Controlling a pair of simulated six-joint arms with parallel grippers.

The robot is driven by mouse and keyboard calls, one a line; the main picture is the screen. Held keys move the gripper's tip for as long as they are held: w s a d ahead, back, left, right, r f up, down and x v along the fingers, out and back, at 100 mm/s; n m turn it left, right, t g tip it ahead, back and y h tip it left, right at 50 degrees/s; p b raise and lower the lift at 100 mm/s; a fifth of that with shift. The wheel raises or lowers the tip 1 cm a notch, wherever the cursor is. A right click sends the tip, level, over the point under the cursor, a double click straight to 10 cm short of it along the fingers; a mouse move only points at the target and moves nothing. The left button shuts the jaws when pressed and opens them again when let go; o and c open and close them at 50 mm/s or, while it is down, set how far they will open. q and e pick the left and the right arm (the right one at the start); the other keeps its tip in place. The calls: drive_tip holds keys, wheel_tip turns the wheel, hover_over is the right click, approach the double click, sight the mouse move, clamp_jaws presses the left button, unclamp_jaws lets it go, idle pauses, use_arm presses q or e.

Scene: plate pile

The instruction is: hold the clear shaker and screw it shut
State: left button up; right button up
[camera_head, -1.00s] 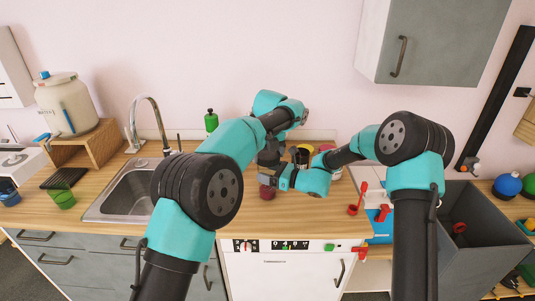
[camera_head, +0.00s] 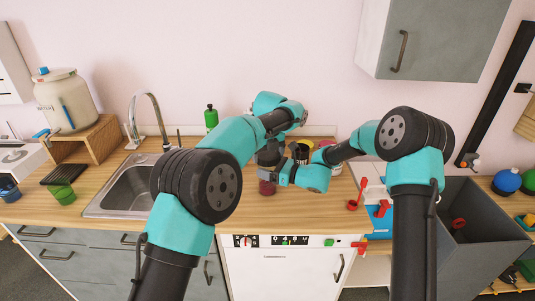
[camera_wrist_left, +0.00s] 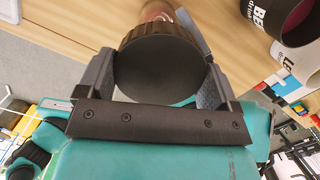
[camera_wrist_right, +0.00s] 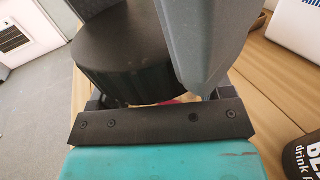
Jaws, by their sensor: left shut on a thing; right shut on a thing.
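The clear shaker (camera_head: 266,188), with dark red contents, stands upright on the wooden counter, mostly hidden by my arms in the head view. Its round black lid (camera_wrist_left: 158,68) lies between the fingers of my left gripper (camera_wrist_left: 158,75), which is shut on it. The reddish body (camera_wrist_left: 156,12) shows just beyond the lid. My right gripper (camera_head: 284,176) reaches in from the right, lower down, and is shut on the shaker body. In the right wrist view the lid (camera_wrist_right: 125,55) hides most of that grip, and a grey left finger covers the lid's side. I cannot tell how tightly the lid sits.
Black and white lettered containers (camera_wrist_left: 293,22) stand close beside the grippers. A green bottle (camera_head: 211,118) stands behind, near the sink (camera_head: 128,190). A grey bin (camera_head: 480,215) is at the right. The counter's front strip is clear.

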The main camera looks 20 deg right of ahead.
use_arm(q)
drive_tip(key=shift+a+f, duration=0.1)
drive_tip(key=shift+f, duration=1.05)
idle(0.7)
drive_tip(key=shift+r, duration=0.5)
idle(0.6)
drive_tip(key=shift+r, duration=0.15)
idle(0.6)
drive_tip(key=shift+f, duration=0.6)
idle(0.8)
drive_tip(key=shift+r, duration=0.3)
drive_tip(key=shift+s+r, duration=0.15)
drive_tip(key=shift+r, duration=0.25)
idle(1.2)
